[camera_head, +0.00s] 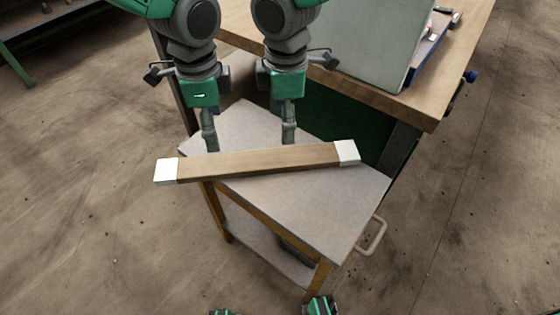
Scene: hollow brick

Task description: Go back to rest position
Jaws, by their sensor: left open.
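A long wooden bar with white ends (260,161) lies across a small grey-topped table (330,215). Its left end sticks out past the table's edge, and its right end is over the tabletop. My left gripper (211,143) points down at the bar's far edge, left of its middle, and is open. My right gripper (289,138) points down at the same far edge, nearer the right end. It is seen edge-on, so its jaw opening does not show. The fingertips reach the bar's outline; I cannot tell whether they touch it.
A larger wooden workbench (425,108) stands behind on the right, with a grey-green panel (375,45) and a blue tray (428,52) on it. A metal handle (374,236) juts from the small table's right side. Open floor lies left and right.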

